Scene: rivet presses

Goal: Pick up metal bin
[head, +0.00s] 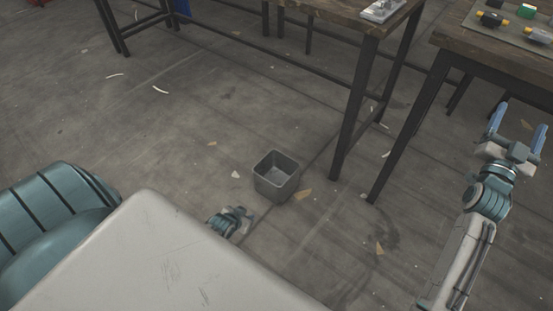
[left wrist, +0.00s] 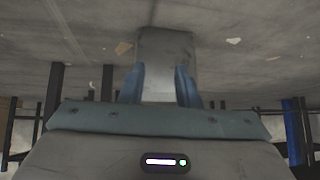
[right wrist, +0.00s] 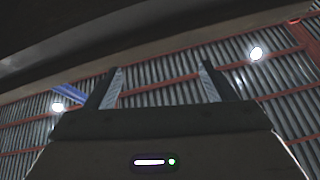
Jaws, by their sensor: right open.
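The metal bin (head: 276,177) is a grey, square, open-topped box standing upright on the floor, and it looks empty. My left gripper (head: 248,214) is low, just left of and in front of the bin. In the left wrist view the bin's grey wall (left wrist: 165,50) lies straight ahead, in line with the gap between the two blue fingers. These fingers are apart; I cannot tell whether they touch the bin. My right gripper (head: 519,128) is open and empty at the right, far from the bin. Its spread fingers also show in the right wrist view (right wrist: 161,85).
A wooden table (head: 370,25) with dark metal legs stands behind the bin. A second table (head: 480,50) at the upper right holds a board with several small coloured parts. Scraps litter the floor, which is otherwise open left of the bin.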

